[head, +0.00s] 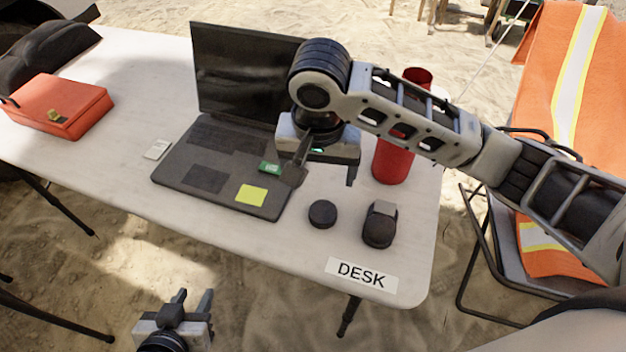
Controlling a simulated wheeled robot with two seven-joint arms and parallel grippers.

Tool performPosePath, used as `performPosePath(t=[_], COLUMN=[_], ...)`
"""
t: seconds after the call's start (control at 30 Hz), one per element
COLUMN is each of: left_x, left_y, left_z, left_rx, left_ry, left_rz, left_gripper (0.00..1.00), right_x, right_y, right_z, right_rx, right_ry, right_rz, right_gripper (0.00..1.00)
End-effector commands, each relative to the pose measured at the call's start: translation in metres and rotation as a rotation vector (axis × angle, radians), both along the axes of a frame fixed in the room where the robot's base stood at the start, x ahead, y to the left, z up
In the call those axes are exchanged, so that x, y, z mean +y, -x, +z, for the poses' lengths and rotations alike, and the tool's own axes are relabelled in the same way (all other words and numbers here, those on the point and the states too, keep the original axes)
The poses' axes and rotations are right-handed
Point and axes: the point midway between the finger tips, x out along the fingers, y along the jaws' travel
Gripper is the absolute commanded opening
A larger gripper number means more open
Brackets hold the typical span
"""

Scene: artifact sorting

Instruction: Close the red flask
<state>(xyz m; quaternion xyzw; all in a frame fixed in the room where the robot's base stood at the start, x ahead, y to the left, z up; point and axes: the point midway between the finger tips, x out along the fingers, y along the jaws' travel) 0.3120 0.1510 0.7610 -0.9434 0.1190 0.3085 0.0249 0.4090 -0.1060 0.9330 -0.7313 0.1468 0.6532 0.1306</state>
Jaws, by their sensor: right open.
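The red flask (393,162) stands upright on the right part of the desk, partly hidden behind my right arm. Its red rim (418,76) shows above the arm with no lid on it. A round black cap-like disc (322,214) lies flat on the desk in front of the laptop's right corner. My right gripper (324,176) is open and points down, above the desk between the laptop and the flask, with nothing seen between its fingers. My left gripper (195,297) is low in front of the desk, open and empty, its fingers apart.
An open laptop (205,180) with a yellow note stands left of my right gripper. A black mouse-like object (379,225) lies right of the disc, behind the DESK label (361,273). A red case (58,106) is far left. An orange-draped chair (560,80) stands right.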

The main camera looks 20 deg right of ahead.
Motion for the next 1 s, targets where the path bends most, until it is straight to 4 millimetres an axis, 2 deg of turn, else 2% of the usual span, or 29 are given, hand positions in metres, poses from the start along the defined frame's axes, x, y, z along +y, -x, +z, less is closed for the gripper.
performPosePath(t=[0.37, 0.47, 0.57, 0.8, 1.0], left_x=[-0.002, -0.002, -0.002, -0.003, -0.004], left_y=[0.014, 0.016, 0.016, 0.014, 0.008], left_z=[-0.008, -0.010, -0.012, -0.013, -0.009], left_rx=[0.033, 0.038, 0.037, 0.032, 0.017], left_ry=[0.003, 0.003, 0.004, 0.006, 0.009], left_rz=[-0.002, -0.002, -0.003, -0.003, -0.005], left_gripper=[0.36, 0.36, 0.36, 0.36, 0.36], right_x=[-0.001, -0.001, -0.003, -0.005, -0.006], right_y=[0.000, -0.001, -0.002, -0.007, -0.011], right_z=[0.001, -0.006, -0.022, -0.074, -0.101], right_rx=[0.000, 0.000, 0.003, 0.003, 0.000], right_ry=[0.003, 0.004, 0.006, 0.006, 0.004], right_rz=[-0.003, -0.003, -0.005, -0.005, -0.003], right_gripper=[0.80, 0.80, 0.80, 0.80, 0.80])
